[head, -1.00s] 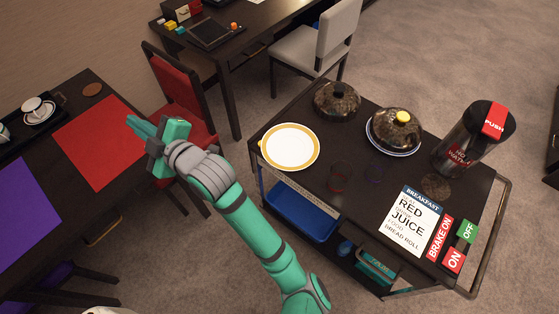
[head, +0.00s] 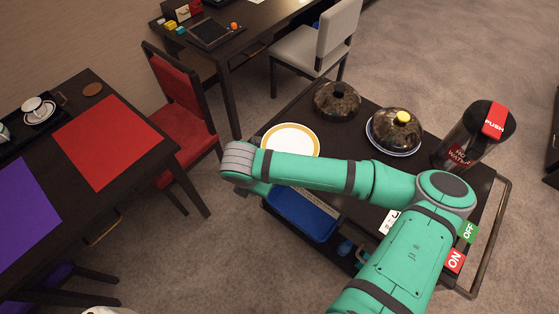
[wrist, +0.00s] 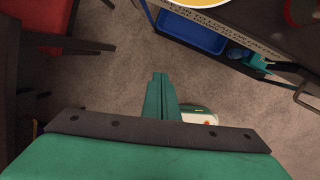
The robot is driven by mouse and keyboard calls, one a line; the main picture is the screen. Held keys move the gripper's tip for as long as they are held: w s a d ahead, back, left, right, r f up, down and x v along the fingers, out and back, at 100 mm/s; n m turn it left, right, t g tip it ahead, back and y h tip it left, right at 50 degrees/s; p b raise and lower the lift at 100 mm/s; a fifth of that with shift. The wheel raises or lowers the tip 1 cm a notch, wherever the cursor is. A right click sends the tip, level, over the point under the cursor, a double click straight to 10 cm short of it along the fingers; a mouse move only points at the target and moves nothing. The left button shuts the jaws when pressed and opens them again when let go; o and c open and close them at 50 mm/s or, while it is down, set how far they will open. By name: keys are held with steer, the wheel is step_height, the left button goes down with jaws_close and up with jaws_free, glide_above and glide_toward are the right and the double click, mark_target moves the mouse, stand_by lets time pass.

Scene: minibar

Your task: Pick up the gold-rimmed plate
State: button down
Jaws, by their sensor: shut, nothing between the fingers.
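The gold-rimmed plate (head: 291,136) is white with a gold band and lies flat at the left end of the dark cart's top (head: 345,150). My arm hides its front edge in the head view. A sliver of its gold rim shows at the top edge of the wrist view (wrist: 197,2). My gripper (wrist: 161,78) is shut and empty, pointing down over bare carpet beside the cart's left end. It is apart from the plate. In the head view the fingertips are hidden behind my wrist.
Two dark domed covers (head: 337,99) (head: 395,128) stand behind and right of the plate, the right one on a blue-rimmed plate. A black jug (head: 471,136) stands farther right. A blue bin (head: 302,216) sits below. A red chair (head: 184,113) is left; open carpet lies between.

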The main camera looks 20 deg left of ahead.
steer(key=shift+h, duration=0.5)
steer(key=w+d, duration=0.1)
steer(key=w, duration=0.3)
steer(key=w+d, duration=0.1)
steer(key=w, duration=0.3)
steer(key=w+d, duration=0.2)
steer(key=w, duration=0.2)
steer(key=shift+w+f, duration=0.15)
steer(key=shift+w, duration=0.05)
steer(key=shift+w+f, duration=0.2)
steer(key=shift+f, duration=0.55)
steer(key=shift+s, duration=0.1)
steer(key=shift+s, duration=0.1)
steer(key=shift+s+a, duration=0.15)
steer(key=shift+s, duration=1.9)
